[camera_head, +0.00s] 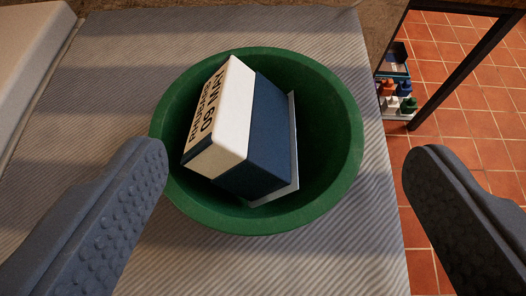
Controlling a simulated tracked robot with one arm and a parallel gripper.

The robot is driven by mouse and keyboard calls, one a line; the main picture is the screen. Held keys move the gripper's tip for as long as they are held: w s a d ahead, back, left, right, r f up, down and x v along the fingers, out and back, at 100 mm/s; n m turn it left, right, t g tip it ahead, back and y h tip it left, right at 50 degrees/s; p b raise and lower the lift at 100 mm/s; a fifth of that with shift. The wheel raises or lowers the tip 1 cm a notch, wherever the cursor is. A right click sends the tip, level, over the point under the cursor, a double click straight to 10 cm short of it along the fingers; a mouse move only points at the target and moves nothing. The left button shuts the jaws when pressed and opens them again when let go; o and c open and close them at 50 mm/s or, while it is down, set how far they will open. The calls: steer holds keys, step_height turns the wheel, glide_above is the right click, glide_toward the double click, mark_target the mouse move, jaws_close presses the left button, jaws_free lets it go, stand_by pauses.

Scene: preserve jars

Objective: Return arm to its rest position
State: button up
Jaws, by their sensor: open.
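My gripper (285,180) is open and empty, with one dark, studded finger at the lower left and the other at the lower right. Between and beyond the fingers is a round green bowl (345,120). A blue and white box (262,145) with dark lettering on its cream side lies tilted inside the bowl. A thin, pale flat item (294,150) shows behind the box's right side, partly hidden by it. The fingers appear apart from the box.
The bowl stands on a grey striped cloth surface (100,75). A pale padded slab (28,35) is at the upper left. At the right is a red tiled floor (450,60) with a dark frame bar (462,72) and several small coloured items (398,96).

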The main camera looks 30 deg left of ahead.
steer(key=s+a+r+m+t+h, duration=0.1)
steer(key=s+r, duration=0.3)
steer(key=r, duration=0.7)
steer(key=s+a+r+m+t+h, duration=0.1)
steer(key=s+r, duration=0.4)
steer(key=r, duration=0.7)
steer(key=s+a+r+m+t+h, duration=0.2)
steer(key=s+r, duration=0.2)
steer(key=r, duration=0.8)
steer(key=shift+s+a+m+h, duration=0.2)
steer(key=shift+a+m+h, duration=0.1)
steer(key=shift+a+h, duration=0.1)
